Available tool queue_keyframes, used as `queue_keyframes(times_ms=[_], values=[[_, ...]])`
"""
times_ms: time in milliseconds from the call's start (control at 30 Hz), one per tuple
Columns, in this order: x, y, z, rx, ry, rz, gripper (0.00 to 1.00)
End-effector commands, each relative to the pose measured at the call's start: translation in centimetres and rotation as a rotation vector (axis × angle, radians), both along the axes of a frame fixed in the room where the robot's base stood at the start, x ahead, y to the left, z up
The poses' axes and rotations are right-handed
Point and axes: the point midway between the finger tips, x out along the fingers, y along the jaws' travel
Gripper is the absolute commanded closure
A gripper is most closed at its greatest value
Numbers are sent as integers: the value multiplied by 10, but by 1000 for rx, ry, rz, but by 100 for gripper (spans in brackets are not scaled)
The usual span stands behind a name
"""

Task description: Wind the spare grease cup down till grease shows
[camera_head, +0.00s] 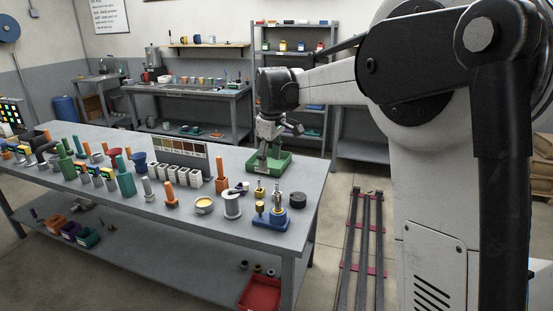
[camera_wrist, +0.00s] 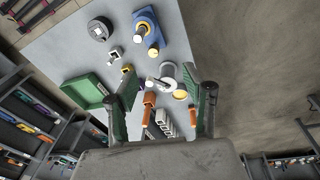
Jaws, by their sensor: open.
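A blue block (camera_head: 276,222) stands near the right front corner of the bench, with a taller brass-and-steel fitting (camera_head: 277,203) and a short brass cup (camera_head: 260,208) on it. A separate small brass piece with a knob (camera_head: 260,191) stands just behind. I cannot tell for certain which is the spare grease cup, and no grease can be made out. In the wrist view the blue block (camera_wrist: 147,16) and its brass cup (camera_wrist: 153,50) lie beyond the fingers. My gripper (camera_wrist: 164,98) is open and empty, held above the bench near the green tray (camera_head: 281,163).
A dark round puck (camera_head: 298,200), a grey spool (camera_head: 232,206) and a yellow-filled tin (camera_head: 204,205) stand near the block. White bins and several orange- and green-handled tools crowd the left. The bench's right edge is close to the block.

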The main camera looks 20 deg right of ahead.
Motion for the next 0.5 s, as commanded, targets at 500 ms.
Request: queue_keyframes(times_ms=[500], values=[[-34,0,26,40,-56,-203,54]])
